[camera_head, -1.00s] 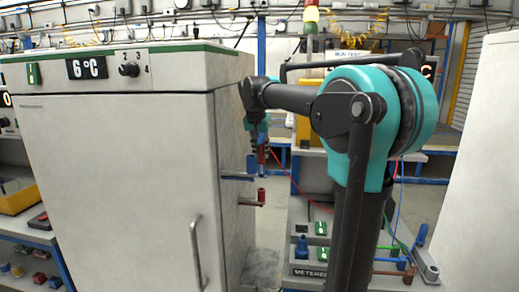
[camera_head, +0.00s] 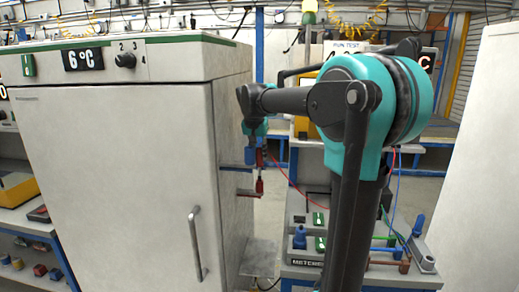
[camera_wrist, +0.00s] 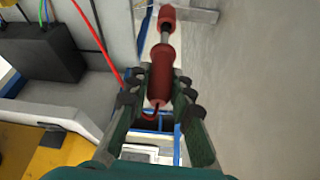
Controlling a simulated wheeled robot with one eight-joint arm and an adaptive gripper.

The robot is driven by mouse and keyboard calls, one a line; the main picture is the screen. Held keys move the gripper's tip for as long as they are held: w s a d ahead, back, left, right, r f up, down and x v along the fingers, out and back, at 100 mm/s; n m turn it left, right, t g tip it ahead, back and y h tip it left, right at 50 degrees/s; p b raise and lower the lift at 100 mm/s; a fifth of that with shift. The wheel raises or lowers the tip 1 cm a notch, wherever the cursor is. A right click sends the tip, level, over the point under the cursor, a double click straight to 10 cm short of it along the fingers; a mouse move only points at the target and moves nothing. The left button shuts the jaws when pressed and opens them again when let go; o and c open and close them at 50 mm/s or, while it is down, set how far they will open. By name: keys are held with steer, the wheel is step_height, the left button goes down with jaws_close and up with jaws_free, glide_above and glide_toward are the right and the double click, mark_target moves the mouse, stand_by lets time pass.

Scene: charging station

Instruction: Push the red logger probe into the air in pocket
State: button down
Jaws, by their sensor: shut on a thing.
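My gripper (camera_wrist: 160,95) is shut on the red handle of the red logger probe (camera_wrist: 161,72). In the wrist view the probe's metal shaft runs from the handle to a red pocket (camera_wrist: 167,17), which sits on a grey bracket on the cabinet's side wall. The shaft lines up with the pocket; I cannot tell how deep its tip is. In the head view my gripper (camera_head: 258,145) is beside the cabinet's right side, above the red pocket (camera_head: 259,187). No "air in" label is readable.
The white cabinet (camera_head: 110,180) showing 6 °C stands close at left, door shut. A bench unit (camera_head: 305,270) with coloured plugs and cables stands at right. A red cable (camera_wrist: 90,35) passes left of the probe in the wrist view.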

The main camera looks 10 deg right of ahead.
mark_target(258, 158)
steer(key=shift+f, duration=2.35)
steer(key=c, duration=1.3)
jaws_free()
steer(key=shift+r, duration=0.1)
